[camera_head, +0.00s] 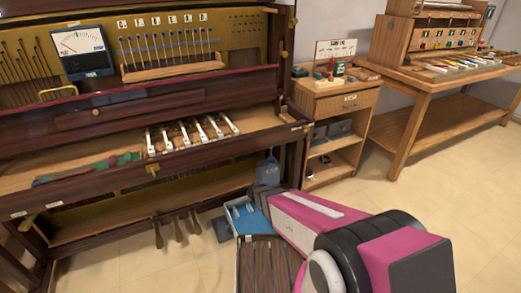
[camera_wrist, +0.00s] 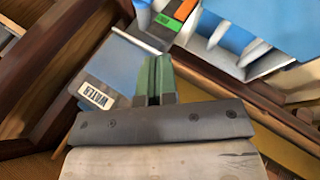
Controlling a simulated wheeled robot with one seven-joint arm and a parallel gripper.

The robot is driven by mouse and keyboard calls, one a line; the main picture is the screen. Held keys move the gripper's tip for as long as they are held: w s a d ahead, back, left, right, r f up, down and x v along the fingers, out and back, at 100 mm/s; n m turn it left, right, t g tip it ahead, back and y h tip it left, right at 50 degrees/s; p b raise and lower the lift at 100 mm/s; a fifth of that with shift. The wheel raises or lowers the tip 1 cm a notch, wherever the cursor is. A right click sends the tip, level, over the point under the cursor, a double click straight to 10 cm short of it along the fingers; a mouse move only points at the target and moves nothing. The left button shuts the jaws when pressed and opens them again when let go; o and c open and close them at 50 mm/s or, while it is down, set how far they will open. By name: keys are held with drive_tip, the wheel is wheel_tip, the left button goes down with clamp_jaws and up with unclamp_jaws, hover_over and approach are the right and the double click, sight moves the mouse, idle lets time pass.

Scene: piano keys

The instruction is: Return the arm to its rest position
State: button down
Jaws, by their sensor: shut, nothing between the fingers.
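My gripper (camera_wrist: 153,75) shows in the wrist view as two green-grey fingers held together, with nothing between them. In the head view my magenta, white and black arm reaches from the lower right toward the floor space beside the piano. Its far end is beside an open blue case (camera_head: 248,216); the fingertips cannot be made out there.
An opened upright piano (camera_head: 75,190) with several white keys (camera_head: 190,134) stands at the left. A small wooden cabinet (camera_head: 335,101) and a workbench (camera_head: 432,78) stand to the right. A wooden slatted box (camera_head: 262,262) is close to my arm. The tiled floor at right is clear.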

drive_tip(key=s+d+r+m+g+y, duration=0.1)
drive_tip(key=s+d+r+m+g, duration=0.1)
drive_tip(key=s+r, duration=0.3)
drive_tip(key=s+d+r+m+g+y, duration=0.1)
drive_tip(key=s+d+r, duration=0.4)
drive_tip(key=r, duration=0.6)
drive_tip(key=s+d+r+m+g+y, duration=0.1)
drive_tip(key=s+d+r+m+g, duration=0.2)
drive_tip(key=r, duration=0.5)
drive_tip(key=shift+s+d+m+y, duration=0.3)
drive_tip(key=shift+s+d+m, duration=0.35)
drive_tip(key=shift+s+m, duration=0.55)
